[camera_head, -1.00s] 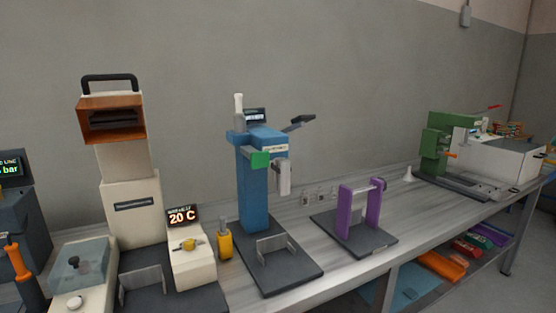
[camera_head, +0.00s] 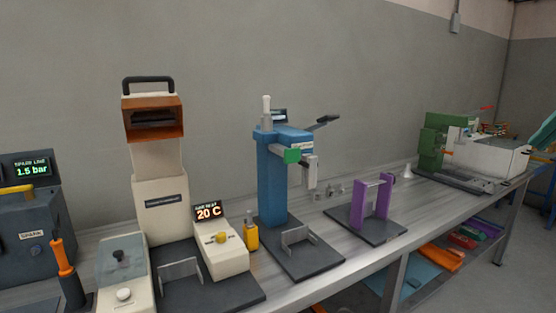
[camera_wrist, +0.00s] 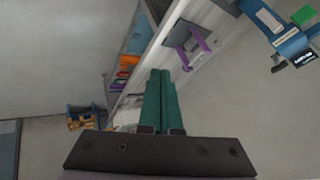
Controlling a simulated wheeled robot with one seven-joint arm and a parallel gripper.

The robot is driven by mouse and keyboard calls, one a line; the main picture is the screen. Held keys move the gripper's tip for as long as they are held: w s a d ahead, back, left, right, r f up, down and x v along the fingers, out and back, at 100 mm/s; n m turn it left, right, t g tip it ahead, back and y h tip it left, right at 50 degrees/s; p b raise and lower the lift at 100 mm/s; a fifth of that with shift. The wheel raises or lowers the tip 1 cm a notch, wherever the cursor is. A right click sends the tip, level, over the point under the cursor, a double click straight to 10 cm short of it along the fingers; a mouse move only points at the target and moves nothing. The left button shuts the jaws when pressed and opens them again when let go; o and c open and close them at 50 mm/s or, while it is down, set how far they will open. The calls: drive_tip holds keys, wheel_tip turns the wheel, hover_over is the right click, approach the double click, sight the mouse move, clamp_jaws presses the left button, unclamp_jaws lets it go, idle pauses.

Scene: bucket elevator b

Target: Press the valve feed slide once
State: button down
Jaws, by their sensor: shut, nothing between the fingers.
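I cannot tell for certain which part is the valve feed slide; no readable label in view names it. A blue machine (camera_head: 272,190) stands on the bench with a green block (camera_head: 291,156), a grey vertical part (camera_head: 309,171) and a dark lever (camera_head: 327,119) at its top. It also shows at the upper right of the wrist view (camera_wrist: 284,38). My gripper (camera_wrist: 160,74) shows only in the wrist view. Its two green fingers are together, with nothing between them, well apart from the bench and machines.
A cream machine (camera_head: 160,205) with an orange hopper (camera_head: 153,135) and "20 C" display stands left. A dark SPARK unit (camera_head: 30,235) is farther left. A purple stand (camera_head: 358,205) and green machine (camera_head: 432,145) are right. Free bench lies between them; bins fill the shelf below.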

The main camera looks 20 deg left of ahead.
drive_tip(key=w+a+f+m+g+y, duration=0.2)
drive_tip(key=w+a+f+m+y, duration=0.1)
drive_tip(key=a, duration=0.9)
drive_tip(key=w+a+f+m+g+y, duration=0.2)
drive_tip(key=a+f+m+y, duration=0.2)
drive_tip(key=a+m, duration=0.4)
drive_tip(key=w+a+f+m+g+y, duration=0.2)
drive_tip(key=a+f+m, duration=0.3)
drive_tip(key=a, duration=1.2)
drive_tip(key=shift+w+f+m+g+y, duration=0.25)
drive_tip(key=shift+w+m+y, duration=0.25)
drive_tip(key=shift+w+y, duration=0.3)
drive_tip(key=shift+w+a, duration=0.1)
approach(287, 161)
drive_tip(key=shift+x, duration=2.3)
drive_tip(key=shift+f, duration=0.15)
drive_tip(key=shift+w+a, duration=0.1)
drive_tip(key=shift+a, duration=0.15)
